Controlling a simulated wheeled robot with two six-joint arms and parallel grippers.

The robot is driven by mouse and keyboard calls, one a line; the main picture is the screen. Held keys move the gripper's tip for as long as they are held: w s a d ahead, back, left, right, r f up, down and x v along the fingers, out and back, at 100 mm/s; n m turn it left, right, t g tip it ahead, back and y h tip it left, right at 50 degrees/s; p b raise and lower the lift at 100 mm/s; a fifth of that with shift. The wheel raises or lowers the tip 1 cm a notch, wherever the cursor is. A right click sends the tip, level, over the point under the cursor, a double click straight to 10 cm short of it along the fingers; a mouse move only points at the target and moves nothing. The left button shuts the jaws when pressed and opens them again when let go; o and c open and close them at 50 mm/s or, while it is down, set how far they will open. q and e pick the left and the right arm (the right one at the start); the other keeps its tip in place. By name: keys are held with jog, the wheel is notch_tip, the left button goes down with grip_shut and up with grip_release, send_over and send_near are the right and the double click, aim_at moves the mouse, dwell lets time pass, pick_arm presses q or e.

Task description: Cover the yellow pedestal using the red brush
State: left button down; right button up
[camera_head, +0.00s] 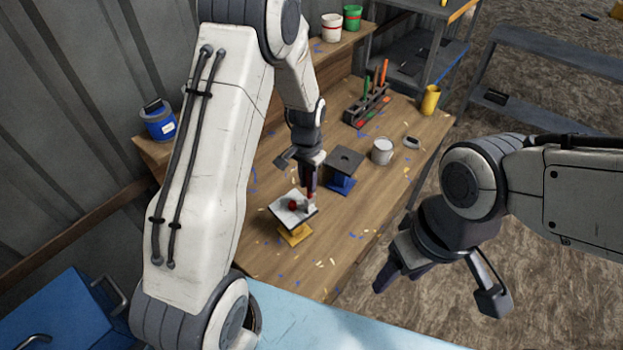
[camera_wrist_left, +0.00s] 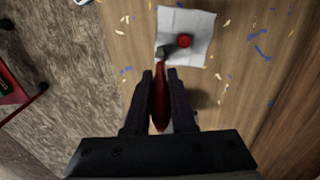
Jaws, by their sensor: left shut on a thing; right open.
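The yellow pedestal (camera_head: 294,235) stands on the wooden bench, with a pale square top (camera_head: 283,212). The pale top also shows in the left wrist view (camera_wrist_left: 196,24), with a round red spot (camera_wrist_left: 184,41) on it. My left gripper (camera_head: 309,192) is shut on the red brush (camera_wrist_left: 159,100). The brush's dark tip is over the edge of the pale top, beside the red spot; I cannot tell whether it touches. A blue pedestal (camera_head: 341,184) with a dark square top stands just behind. My right gripper (camera_head: 441,287) is open and empty, off the bench's right side.
On the bench (camera_head: 262,253) are an open pale can (camera_head: 382,151), a tool rack (camera_head: 366,105) and a yellow cup (camera_head: 430,99). A blue can (camera_head: 158,120) stands at the left. Blue and yellow flecks dot the bench.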

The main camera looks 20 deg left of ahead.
pick_arm(q)
jog(key=s+a, duration=0.4)
jog(key=s, duration=0.3)
dwell(0.9)
jog(key=shift+f, duration=0.1)
notch_tip(320, 180, up, 5)
jog(key=p, duration=0.4)
jog(key=shift+w, duration=0.1)
dwell(1.4)
